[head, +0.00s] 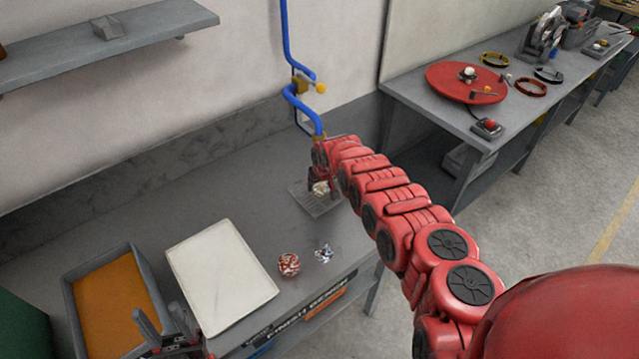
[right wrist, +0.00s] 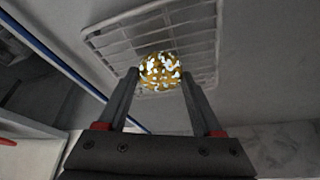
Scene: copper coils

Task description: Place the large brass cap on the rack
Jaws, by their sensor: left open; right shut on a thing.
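The large brass cap (right wrist: 160,70) looks like a round, shiny gold and white lump between the fingertips of my right gripper (right wrist: 160,78) in the right wrist view. In the head view, the cap (head: 320,188) shows small and pale under my right gripper (head: 319,183). The rack (head: 322,207) is a grey wire grid on the bench; it also shows behind the cap in the right wrist view (right wrist: 112,40). The cap is over the rack; I cannot tell whether it touches. My left gripper (head: 160,322) is open and empty at the bottom left of the head view.
A white board (head: 222,280), a grey tray (head: 69,290) with an orange bottom, a red-and-white ball (head: 289,264) and a small shiny piece (head: 324,253) are on the bench. A blue pipe (head: 302,102) runs down behind my right gripper.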

